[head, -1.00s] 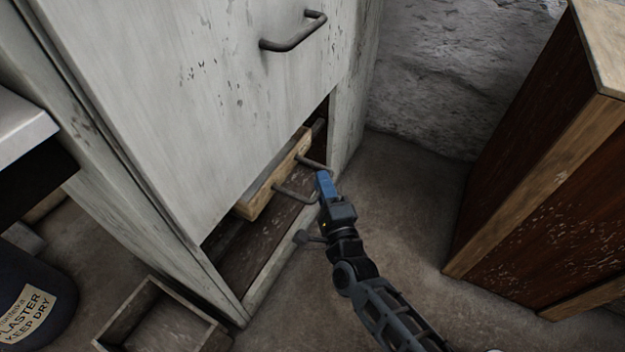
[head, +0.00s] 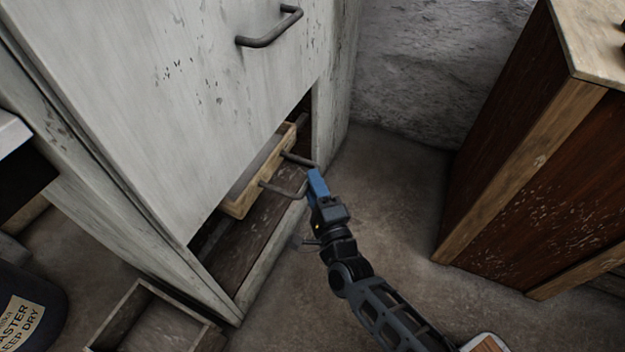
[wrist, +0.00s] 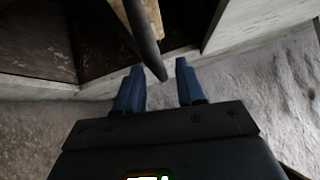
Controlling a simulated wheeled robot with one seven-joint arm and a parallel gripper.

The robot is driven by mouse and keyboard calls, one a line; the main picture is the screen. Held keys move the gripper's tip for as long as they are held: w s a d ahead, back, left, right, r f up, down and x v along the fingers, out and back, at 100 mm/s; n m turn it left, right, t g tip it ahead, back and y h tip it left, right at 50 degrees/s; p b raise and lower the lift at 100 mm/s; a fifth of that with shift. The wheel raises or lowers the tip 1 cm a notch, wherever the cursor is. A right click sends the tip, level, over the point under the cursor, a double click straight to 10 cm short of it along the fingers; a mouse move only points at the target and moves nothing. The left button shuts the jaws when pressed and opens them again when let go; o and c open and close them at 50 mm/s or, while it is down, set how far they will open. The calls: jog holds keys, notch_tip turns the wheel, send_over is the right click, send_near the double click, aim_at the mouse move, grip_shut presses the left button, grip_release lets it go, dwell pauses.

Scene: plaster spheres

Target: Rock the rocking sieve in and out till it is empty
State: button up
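The rocking sieve (head: 262,182) is a pale wooden frame in the low opening of the grey cabinet. A dark U-shaped handle (head: 280,190) sticks out from its front. The part of its inside that shows is grey; what lies in it cannot be made out. The sieve's wood shows at the top there.
The grey cabinet (head: 130,110) has an upper handle (head: 270,30) above the opening. An open wooden box (head: 150,310) stands on the floor at lower left, beside a dark plaster tub (head: 30,310). A brown wooden cabinet (head: 530,170) stands at right. Floor between the cabinets is clear.

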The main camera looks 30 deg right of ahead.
jog(key=p+v, duration=0.1)
jog(key=v, duration=0.5)
jog(key=shift+s, duration=0.2)
